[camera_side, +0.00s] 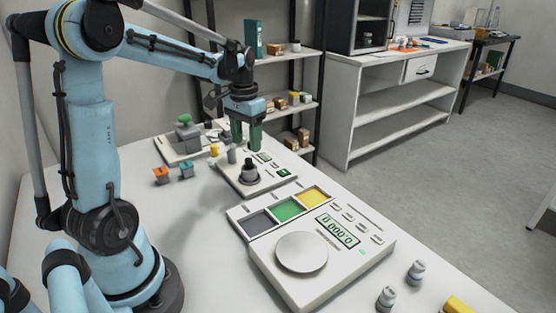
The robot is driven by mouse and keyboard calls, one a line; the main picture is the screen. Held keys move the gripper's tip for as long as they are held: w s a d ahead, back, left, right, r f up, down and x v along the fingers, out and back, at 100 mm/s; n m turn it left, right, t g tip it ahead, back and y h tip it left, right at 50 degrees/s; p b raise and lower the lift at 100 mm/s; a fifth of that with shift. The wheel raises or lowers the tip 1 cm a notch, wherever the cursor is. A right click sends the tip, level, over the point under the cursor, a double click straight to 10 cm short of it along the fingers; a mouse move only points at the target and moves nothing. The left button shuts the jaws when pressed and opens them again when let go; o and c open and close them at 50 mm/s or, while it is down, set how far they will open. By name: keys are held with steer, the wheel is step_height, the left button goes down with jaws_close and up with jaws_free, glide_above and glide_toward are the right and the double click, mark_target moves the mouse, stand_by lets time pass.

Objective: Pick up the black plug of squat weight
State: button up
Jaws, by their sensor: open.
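A small black plug (249,164) stands upright on the round pan of a small white scale (227,176), near the middle of the table. It looks like the squat weight of the task, with a wider dark base under it. My gripper (246,145) has green fingers pointing down, spread apart. It hangs above and slightly behind the black plug, with nothing seen between the fingers. I cannot tell the exact height of the fingertips over the plug.
A grey cylinder (231,155) and a yellow weight (214,150) stand left of the plug. Orange (161,175) and teal (186,169) pieces lie further left. A three-coloured tray (234,211) and a larger scale (278,279) are in front. Grey weights (415,272) stand at right.

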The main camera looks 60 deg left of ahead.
mark_target(249, 159)
steer(key=shift+w+f, duration=0.2)
steer(key=shift+f, duration=2.8)
jaws_close()
